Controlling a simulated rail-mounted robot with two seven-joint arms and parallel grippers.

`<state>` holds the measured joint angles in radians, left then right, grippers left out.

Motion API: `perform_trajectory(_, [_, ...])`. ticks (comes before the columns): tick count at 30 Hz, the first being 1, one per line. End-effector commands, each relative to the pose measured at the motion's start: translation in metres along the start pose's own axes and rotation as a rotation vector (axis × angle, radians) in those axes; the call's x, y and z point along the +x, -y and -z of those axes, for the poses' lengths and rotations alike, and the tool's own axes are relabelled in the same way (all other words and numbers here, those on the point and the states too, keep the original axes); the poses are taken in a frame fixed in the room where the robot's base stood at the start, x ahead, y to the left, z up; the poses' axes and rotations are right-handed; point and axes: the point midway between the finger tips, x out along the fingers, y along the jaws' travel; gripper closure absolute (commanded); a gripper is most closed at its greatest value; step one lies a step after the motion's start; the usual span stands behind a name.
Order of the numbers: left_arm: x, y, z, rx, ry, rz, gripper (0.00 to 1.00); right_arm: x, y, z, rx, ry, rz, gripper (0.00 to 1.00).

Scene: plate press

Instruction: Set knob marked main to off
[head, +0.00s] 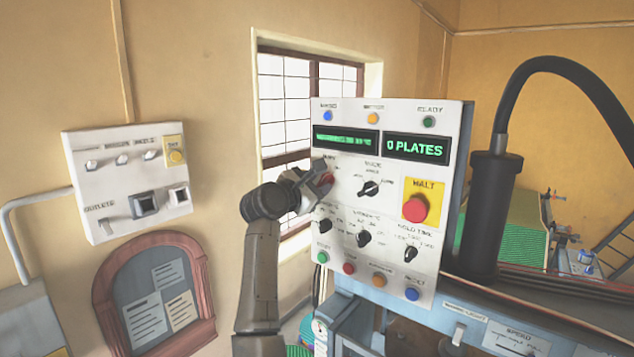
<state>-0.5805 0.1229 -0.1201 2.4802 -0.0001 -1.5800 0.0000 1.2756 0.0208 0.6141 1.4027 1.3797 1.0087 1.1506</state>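The white control panel (360,270) stands upright in the middle of the head view. The knob's pointer direction is hidden.
Close by on the panel are a black selector knob (369,188), more black knobs below, and a red mushroom button (415,208) on a yellow plate. A display (416,149) reads 0 PLATES. A switch box (130,178) hangs on the left wall. A black column (487,215) stands right.

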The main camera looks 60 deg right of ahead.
Motion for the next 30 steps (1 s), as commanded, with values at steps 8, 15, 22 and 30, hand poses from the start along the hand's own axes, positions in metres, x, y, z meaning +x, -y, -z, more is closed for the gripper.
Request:
perform_trajectory(8, [-0.0003, -0.0001, 0.0001, 0.000, 0.000, 0.000, 1.00, 0.0016, 0.0001, 0.0003, 0.000, 0.000, 0.000, 0.61])
perform_trajectory(15, [-0.0003, -0.0007, 0.0003, -0.002, 0.000, -0.002, 1.00, 0.0013, 0.0000, 0.0002, 0.000, 0.000, 0.000, 0.80])
perform_trajectory(22, [-0.0003, -0.0017, 0.0005, -0.006, -0.001, -0.004, 1.00, 0.0012, 0.0000, 0.0001, 0.000, 0.000, 0.000, 1.00])
perform_trajectory(30, [0.0005, -0.0017, 0.0003, -0.006, -0.001, -0.005, 1.00, 0.0011, 0.0001, 0.0003, -0.012, 0.000, 0.000, 1.00])
